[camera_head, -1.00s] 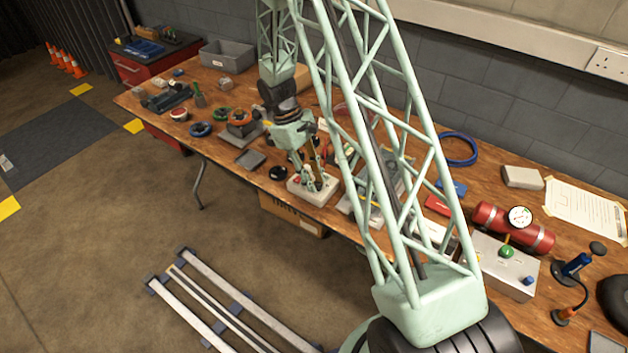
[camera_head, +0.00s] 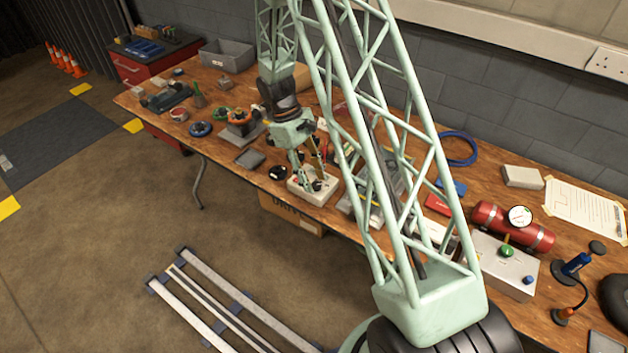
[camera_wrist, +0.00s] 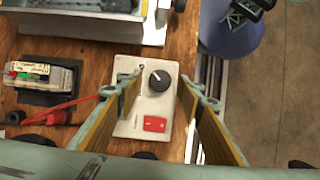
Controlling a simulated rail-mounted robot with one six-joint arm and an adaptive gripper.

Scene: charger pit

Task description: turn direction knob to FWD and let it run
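A small pale control box (camera_wrist: 131,127) lies on the wooden bench, and it also shows in the head view (camera_head: 322,198). Its round dark direction knob (camera_wrist: 159,80) has a light pointer mark that seems to face up and left in the wrist view. Any FWD lettering is too small to read. A red rocker switch (camera_wrist: 155,124) sits below the knob. My gripper (camera_wrist: 158,88) is open above the box, one finger on each side of the knob, with visible gaps. In the head view my gripper (camera_head: 309,179) hides much of the box top.
A small device with a green light (camera_wrist: 42,76) and a red cable (camera_wrist: 75,105) lie left of the box in the wrist view. A grey tray (camera_head: 250,159) lies near the bench's front edge. Several tools crowd the bench behind; a red cylinder with a gauge (camera_head: 490,217) is far right.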

